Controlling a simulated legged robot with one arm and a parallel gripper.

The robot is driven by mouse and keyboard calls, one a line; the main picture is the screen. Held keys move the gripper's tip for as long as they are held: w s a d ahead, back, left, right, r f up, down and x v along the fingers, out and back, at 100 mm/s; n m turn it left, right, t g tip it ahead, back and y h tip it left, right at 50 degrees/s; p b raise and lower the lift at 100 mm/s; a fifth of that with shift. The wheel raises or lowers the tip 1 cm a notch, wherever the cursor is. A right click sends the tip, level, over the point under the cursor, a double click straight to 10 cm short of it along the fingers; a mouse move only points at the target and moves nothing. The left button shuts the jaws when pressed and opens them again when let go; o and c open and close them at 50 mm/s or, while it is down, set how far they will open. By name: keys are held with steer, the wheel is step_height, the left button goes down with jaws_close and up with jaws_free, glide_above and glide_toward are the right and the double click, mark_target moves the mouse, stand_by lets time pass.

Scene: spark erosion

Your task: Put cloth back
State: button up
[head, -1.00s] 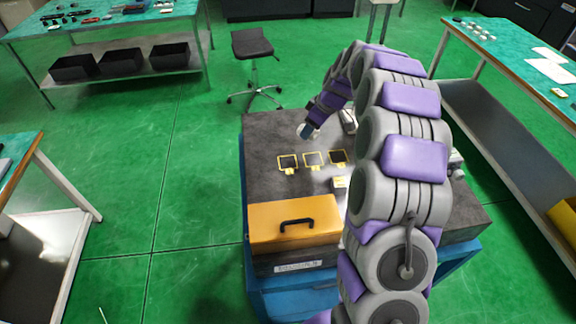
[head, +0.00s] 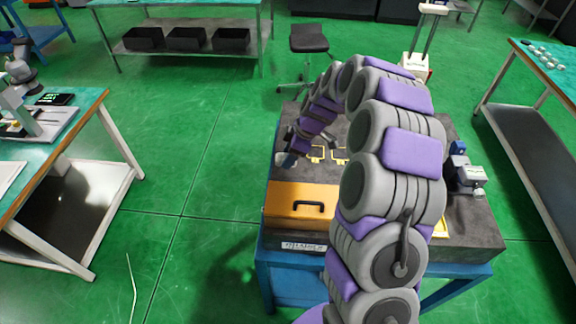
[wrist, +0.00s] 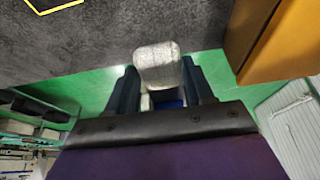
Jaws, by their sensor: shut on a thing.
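A folded or bunched pale grey-white cloth (wrist: 158,66) sits between the two dark fingers of my gripper (wrist: 162,84) in the wrist view. The gripper is shut on it. In the head view my gripper (head: 287,158) is at the left edge of a dark-topped bench (head: 474,225), behind the orange box. In the wrist view green floor shows around the fingers, beside the bench edge. The cloth cannot be clearly made out in the head view.
An orange box (head: 285,203) with a black handle sits at the bench's front left. Yellow square outlines (head: 317,154) mark the top; my arm hides much of it. A grey device (head: 465,178) stands at right.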

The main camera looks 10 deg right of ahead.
mark_target(298, 170)
steer(key=d+f, duration=0.3)
steer(key=f, duration=0.1)
steer(key=shift+d+b, duration=0.25)
steer(key=shift+b, duration=0.05)
steer(key=shift+f, duration=0.2)
steer(key=a, duration=0.2)
steer(key=shift+a, duration=0.3)
steer(key=o, duration=0.7)
steer(key=shift+a, duration=0.1)
steer(key=shift+o, duration=1.3)
steer(key=shift+d, duration=0.45)
steer(key=shift+o, duration=0.7)
steer(key=shift+d, duration=0.8)
steer(key=shift+a+r, duration=0.35)
steer(key=shift+a, duration=0.4)
steer(key=d+p+v, duration=0.1)
steer(key=p+v, duration=0.1)
steer(key=v, duration=0.9)
steer(key=s+a+r+m, duration=0.1)
steer(key=s+a+r, duration=0.3)
steer(key=s, duration=0.1)
steer(key=s+a+r+m+g+h, duration=0.1)
steer(key=s+a+r+m+g, duration=0.2)
steer(key=s, duration=0.9)
steer(key=s+d+m+h, duration=0.1)
steer(key=s+m+h, duration=0.2)
steer(key=s+m, duration=0.7)
steer(key=s+r, duration=0.1)
steer(key=s, duration=1.2)
steer(key=shift+s+d, duration=0.25)
